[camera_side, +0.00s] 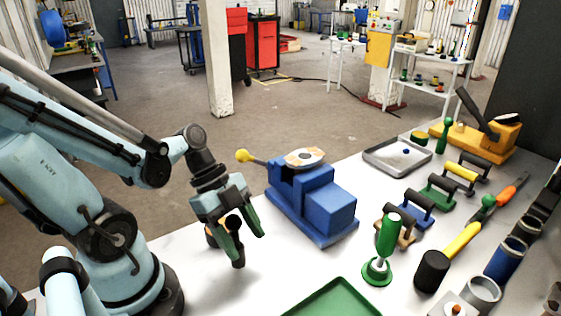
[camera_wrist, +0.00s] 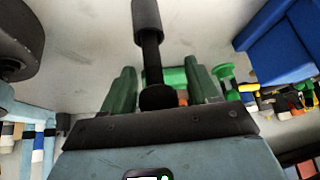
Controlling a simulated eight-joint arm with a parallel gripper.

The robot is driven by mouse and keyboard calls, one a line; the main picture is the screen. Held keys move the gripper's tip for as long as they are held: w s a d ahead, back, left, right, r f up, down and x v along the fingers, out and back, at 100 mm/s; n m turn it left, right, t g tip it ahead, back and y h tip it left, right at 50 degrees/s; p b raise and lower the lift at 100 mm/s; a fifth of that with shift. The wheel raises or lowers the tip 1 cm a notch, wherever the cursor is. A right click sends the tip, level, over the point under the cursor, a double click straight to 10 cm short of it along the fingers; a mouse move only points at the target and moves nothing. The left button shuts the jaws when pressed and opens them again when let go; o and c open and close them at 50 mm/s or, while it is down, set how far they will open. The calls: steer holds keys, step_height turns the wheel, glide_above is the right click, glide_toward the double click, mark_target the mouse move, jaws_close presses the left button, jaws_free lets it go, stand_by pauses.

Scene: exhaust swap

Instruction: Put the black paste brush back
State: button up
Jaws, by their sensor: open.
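A black tool, which looks like the black paste brush (camera_side: 234,225), is at my gripper (camera_side: 250,249) in the side view, over the left part of the white table. In the wrist view the black brush (camera_wrist: 149,42) shows as a dark shaft with a thicker grey-black end and a rounded knob. It lies across the gap between the two green fingers of my gripper (camera_wrist: 160,73). My gripper is open and points down. I cannot tell whether the fingers touch the brush. Part of it is hidden by the fingers in the side view.
A blue vise (camera_side: 312,200) stands right of my gripper. A green tray (camera_side: 335,300) lies at the front. A green-handled tool (camera_side: 388,240), a yellow-handled mallet (camera_side: 448,254), several coloured holders and a row of cups (camera_side: 505,260) crowd the right. A grey tray (camera_side: 378,168) is behind.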

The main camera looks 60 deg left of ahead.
steer(key=v, duration=1.1)
stand_by(0.3)
steer(key=w+d+n+t+y, duration=0.1)
steer(key=w+n+t+y, duration=0.1)
steer(key=w+n, duration=0.3)
steer(key=w+d+f+n+t+y, duration=0.1)
steer(key=w+d+n+t+y, duration=0.1)
steer(key=n, duration=0.8)
steer(key=w+t+y, duration=0.1)
steer(key=w+y, duration=0.1)
steer(key=w, duration=0.1)
steer(key=shift+d+f, duration=0.3)
steer(key=shift+f, duration=0.05)
